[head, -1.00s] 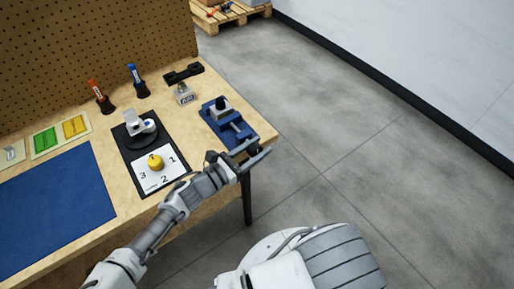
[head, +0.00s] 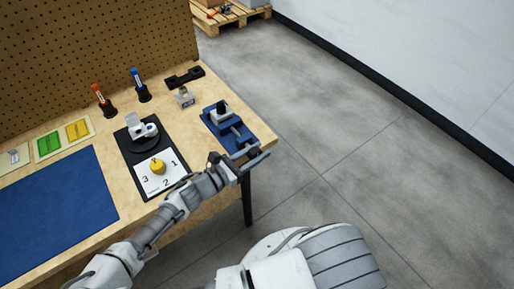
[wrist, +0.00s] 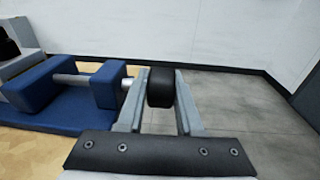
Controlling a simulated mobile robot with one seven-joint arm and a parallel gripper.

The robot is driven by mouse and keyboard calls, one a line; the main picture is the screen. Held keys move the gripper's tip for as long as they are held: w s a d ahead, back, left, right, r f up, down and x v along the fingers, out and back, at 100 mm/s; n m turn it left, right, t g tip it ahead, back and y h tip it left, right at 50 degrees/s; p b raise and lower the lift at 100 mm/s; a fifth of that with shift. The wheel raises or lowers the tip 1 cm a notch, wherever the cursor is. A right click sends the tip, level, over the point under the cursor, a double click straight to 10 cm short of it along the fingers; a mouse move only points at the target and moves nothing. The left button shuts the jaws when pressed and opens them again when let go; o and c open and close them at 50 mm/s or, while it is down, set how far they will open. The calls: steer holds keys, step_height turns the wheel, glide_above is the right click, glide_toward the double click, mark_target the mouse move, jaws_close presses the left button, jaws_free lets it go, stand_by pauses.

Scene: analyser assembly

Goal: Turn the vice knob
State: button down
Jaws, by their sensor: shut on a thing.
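The blue vice (head: 228,130) sits at the right end of the workbench, with a dark part in its jaws. In the wrist view the vice's blue body (wrist: 45,92) is at the left, and its metal screw rod runs right toward the black vice knob (wrist: 160,88). My gripper (wrist: 160,100) has one finger on each side of the knob and is shut on it. In the head view my gripper (head: 254,155) is at the bench's right front edge, at the near end of the vice; the knob is hard to make out there.
A black panel with a yellow dial (head: 158,166) and numbers lies left of my gripper. A blue mat (head: 55,210), a red marker (head: 101,96) and a blue marker (head: 138,82) in stands are farther left. Open floor (head: 350,130) lies to the right.

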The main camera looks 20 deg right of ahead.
steer(key=y+p, duration=0.1)
steer(key=p, duration=0.2)
steer(key=g+y+p, duration=0.1)
steer(key=p, duration=0.2)
steer(key=shift+a+r+y, duration=0.1)
steer(key=shift+r+y, duration=0.1)
steer(key=shift+y, duration=0.2)
steer(key=y+p, duration=0.2)
steer(key=shift+f+g+p, duration=0.25)
steer(key=shift+g+p, duration=0.05)
steer(key=shift+p, duration=0.1)
steer(key=shift+a+f, duration=0.1)
steer(key=shift+f+y+p, duration=0.15)
steer(key=shift+y+p, duration=0.15)
steer(key=c, duration=0.8)
jaws_free()
steer(key=shift+c, duration=0.2)
steer(key=v, duration=1.7)
steer(key=shift+a+p, duration=0.2)
steer(key=shift+p, duration=0.25)
